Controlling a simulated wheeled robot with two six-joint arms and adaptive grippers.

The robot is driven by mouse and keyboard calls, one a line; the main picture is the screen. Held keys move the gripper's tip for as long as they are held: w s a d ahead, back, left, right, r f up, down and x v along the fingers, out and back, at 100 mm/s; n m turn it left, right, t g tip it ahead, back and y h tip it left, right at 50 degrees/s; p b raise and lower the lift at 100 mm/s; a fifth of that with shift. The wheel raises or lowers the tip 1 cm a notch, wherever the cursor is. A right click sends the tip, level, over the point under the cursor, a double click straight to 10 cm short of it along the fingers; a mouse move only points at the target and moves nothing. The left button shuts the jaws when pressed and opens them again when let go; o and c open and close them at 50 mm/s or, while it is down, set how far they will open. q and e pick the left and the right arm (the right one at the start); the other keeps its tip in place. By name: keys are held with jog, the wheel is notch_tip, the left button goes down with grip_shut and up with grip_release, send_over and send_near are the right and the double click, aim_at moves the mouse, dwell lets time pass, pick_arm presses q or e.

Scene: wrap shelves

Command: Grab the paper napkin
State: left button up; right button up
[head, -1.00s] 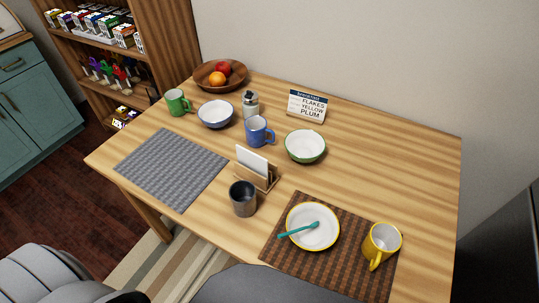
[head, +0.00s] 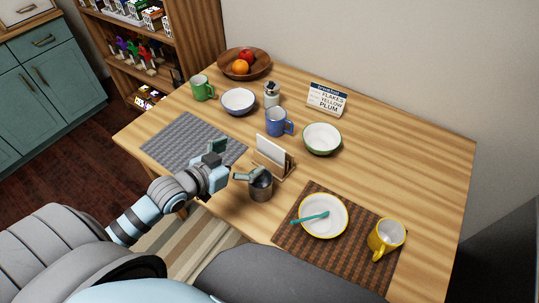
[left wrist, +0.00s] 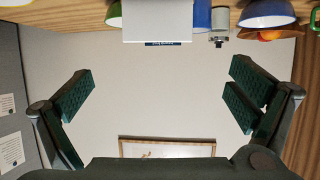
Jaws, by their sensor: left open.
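The white paper napkin (head: 270,148) stands upright in a wooden holder (head: 286,168) near the middle of the table. My left gripper (head: 232,161) is open and empty, to the left of the holder and apart from the napkin. My right gripper is not in view.
A blue mug (head: 276,122) and a green-rimmed bowl (head: 322,138) stand behind the holder. A yellow-rimmed plate (head: 335,227) with a teal spoon and a yellow mug (head: 386,238) are at the right front. The grey placemat (head: 180,140) carries no dishes.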

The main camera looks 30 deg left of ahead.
aim_at(270, 143)
pick_arm(q)
jog(key=b+x, duration=0.3)
jog(key=x, duration=0.9)
jog(key=shift+d+f, duration=0.15)
jog(key=shift+d, duration=0.05)
jog(key=shift+w+d+f, duration=0.1)
jog(key=shift+w+d, duration=0.05)
jog(key=shift+w, duration=0.3)
jog(key=c, duration=0.4)
